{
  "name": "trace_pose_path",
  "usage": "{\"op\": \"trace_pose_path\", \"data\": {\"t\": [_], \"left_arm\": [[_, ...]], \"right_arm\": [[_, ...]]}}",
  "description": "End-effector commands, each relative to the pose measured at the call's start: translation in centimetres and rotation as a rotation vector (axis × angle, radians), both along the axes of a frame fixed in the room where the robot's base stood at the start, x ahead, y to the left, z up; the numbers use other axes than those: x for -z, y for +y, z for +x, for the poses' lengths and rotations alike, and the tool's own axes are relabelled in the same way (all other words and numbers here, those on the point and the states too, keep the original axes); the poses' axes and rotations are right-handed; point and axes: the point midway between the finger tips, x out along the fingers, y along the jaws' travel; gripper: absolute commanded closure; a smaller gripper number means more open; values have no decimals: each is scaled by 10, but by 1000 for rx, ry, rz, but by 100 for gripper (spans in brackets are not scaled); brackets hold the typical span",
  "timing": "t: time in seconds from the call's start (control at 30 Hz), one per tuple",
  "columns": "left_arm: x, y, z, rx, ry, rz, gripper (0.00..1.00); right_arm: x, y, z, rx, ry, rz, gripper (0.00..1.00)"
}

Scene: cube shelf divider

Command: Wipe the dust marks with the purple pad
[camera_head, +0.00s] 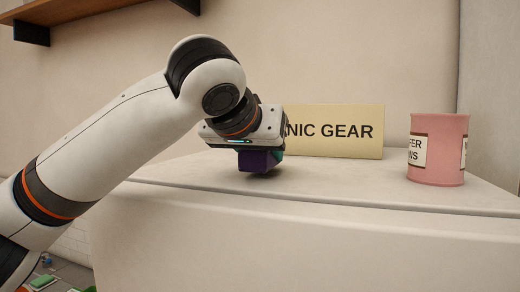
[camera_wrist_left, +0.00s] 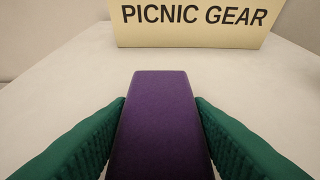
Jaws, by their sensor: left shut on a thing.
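The purple pad (camera_wrist_left: 160,125) is a block held between the two green fingers of my left gripper (camera_wrist_left: 160,140), which is shut on it. In the head view the pad (camera_head: 257,161) shows under my left gripper (camera_head: 262,158), low over the white top surface. I cannot tell whether the pad touches that surface. No dust marks can be made out in either view; the area under the pad and gripper is hidden. My right gripper is not in view.
A cream "PICNIC GEAR" sign (camera_head: 345,131) stands behind the gripper and also shows in the wrist view (camera_wrist_left: 195,22). A pink labelled canister (camera_head: 439,150) stands at right. The white surface (camera_head: 350,178) between them is clear. A wooden shelf (camera_head: 75,12) hangs at upper left.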

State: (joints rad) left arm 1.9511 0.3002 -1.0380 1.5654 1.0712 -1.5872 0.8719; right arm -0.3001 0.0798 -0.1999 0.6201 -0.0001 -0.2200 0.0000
Motion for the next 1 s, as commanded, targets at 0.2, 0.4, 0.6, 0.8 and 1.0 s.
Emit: {"op": "trace_pose_path", "data": {"t": [0.2,0.4,0.6,0.8,1.0], "left_arm": [[7,0,0,0,1,0,82],[9,0,0,0,1,1,82],[10,2,-9,1,0,0,82],[9,8,-25,0,-1,0,82],[7,9,-27,0,1,0,82]], "right_arm": [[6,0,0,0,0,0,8],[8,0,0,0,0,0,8],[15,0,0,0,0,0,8],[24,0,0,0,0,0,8],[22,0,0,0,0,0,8]]}}
